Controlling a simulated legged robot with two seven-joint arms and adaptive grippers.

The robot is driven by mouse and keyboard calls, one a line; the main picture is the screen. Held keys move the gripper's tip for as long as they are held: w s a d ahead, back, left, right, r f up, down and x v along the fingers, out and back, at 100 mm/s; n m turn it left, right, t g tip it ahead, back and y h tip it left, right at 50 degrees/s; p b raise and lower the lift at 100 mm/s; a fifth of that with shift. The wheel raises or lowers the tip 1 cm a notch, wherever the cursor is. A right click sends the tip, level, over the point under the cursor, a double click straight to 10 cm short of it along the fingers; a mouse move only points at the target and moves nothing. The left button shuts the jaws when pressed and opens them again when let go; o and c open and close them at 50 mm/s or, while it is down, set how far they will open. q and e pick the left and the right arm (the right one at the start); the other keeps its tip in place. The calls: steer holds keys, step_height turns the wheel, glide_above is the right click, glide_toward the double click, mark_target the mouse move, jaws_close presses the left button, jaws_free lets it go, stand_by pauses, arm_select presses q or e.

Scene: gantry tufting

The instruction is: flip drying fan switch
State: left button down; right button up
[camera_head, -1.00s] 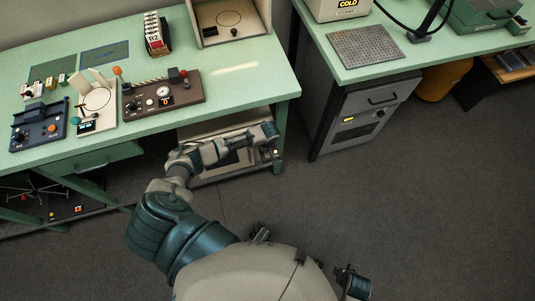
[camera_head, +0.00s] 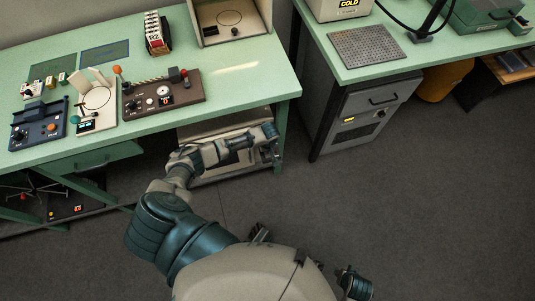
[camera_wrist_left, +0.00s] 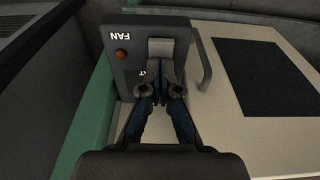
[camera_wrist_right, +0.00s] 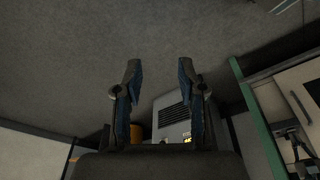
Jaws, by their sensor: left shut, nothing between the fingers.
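In the left wrist view a dark panel marked FAN (camera_wrist_left: 118,80) carries a round orange-red lamp (camera_wrist_left: 121,54) and a grey rocker switch (camera_wrist_left: 161,47). My left gripper (camera_wrist_left: 164,78) is shut and empty, with its fingertips at the lower part of the switch. They overlap it in the picture; I cannot tell whether they touch. In the head view my left gripper (camera_head: 270,133) is in front of the pale drying cabinet (camera_head: 200,133) under the green bench and hides most of the panel. My right gripper (camera_wrist_right: 159,75) is open and empty, away from the panel.
A handle (camera_wrist_left: 203,62) stands out right of the panel, beside a cabinet door with a dark window (camera_wrist_left: 268,75). The green bench (camera_head: 235,93) is above, its leg (camera_head: 283,135) close to my left gripper. A grey cabinet (camera_head: 362,115) stands to the right. The floor (camera_head: 430,200) is clear.

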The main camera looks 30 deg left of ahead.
arm_select(q)
steer(key=shift+s+d+f, duration=0.1)
steer(key=shift+s+f, duration=0.1)
steer(key=shift+r, duration=0.1)
steer(key=shift+w+r+p, duration=0.15)
steer(key=shift+r+p, duration=0.3)
steer(key=shift+p, duration=0.1)
steer(key=shift+r+p, duration=1.45)
steer(key=shift+p, duration=0.05)
steer(key=shift+r+p, duration=0.8)
steer(key=shift+p, duration=0.05)
steer(key=shift+r+p, duration=0.8)
steer(key=shift+p, duration=0.05)
arm_select(e)
steer(key=s+f, duration=0.3)
steer(key=f, duration=0.4)
steer(key=s+f, duration=0.3)
steer(key=f, duration=0.5)
steer(key=shift+s+d+f+g, duration=0.15)
steer(key=shift+d+f+g, duration=0.15)
steer(key=shift+d, duration=0.1)
